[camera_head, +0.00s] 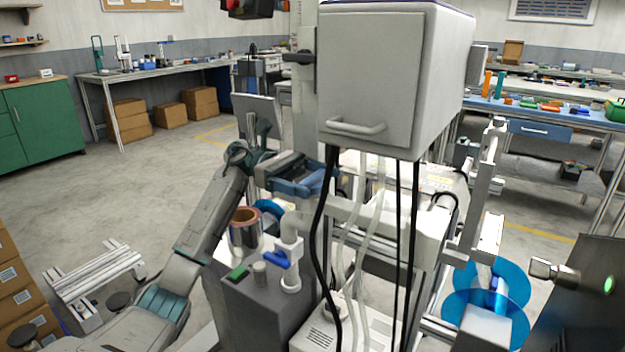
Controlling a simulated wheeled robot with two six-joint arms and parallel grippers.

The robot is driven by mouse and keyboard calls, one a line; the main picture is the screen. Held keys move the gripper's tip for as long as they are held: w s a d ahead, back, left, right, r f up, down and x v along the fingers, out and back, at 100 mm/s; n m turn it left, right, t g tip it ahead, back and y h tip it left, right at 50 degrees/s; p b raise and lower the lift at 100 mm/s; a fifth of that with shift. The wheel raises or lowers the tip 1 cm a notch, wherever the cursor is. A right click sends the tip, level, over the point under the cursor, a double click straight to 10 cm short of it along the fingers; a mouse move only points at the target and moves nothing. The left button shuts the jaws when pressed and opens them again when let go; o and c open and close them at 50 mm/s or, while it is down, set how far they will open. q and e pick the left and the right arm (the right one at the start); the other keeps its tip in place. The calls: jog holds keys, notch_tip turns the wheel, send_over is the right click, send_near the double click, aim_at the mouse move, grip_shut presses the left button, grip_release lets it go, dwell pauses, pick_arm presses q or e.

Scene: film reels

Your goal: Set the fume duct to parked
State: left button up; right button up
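A white elbowed pipe (290,238) with a blue handle (277,260) rises from a dark grey box at lower centre; it may be the fume duct, but I cannot tell for certain. My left arm comes in from the lower left and bends over behind this pipe. Its gripper (308,184) is at the centre, near the upright column and above the pipe. The fingertips are partly hidden by the column and cables, so I cannot tell whether they are open or touching anything. My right gripper is not in view.
A large white cabinet (370,75) with a handle hangs over the centre, with black cables below. Blue reels (487,305) sit at lower right. A white slatted stand (95,275) is at lower left.

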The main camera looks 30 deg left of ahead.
pick_arm(q)
jog(key=shift+o, duration=0.9)
jog(key=a+b, duration=0.1)
jog(key=a, duration=1)
jog(key=shift+w, duration=0.25)
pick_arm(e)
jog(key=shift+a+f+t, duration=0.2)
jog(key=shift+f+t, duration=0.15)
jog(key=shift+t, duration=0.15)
pick_arm(q)
jog(key=shift+d, duration=0.1)
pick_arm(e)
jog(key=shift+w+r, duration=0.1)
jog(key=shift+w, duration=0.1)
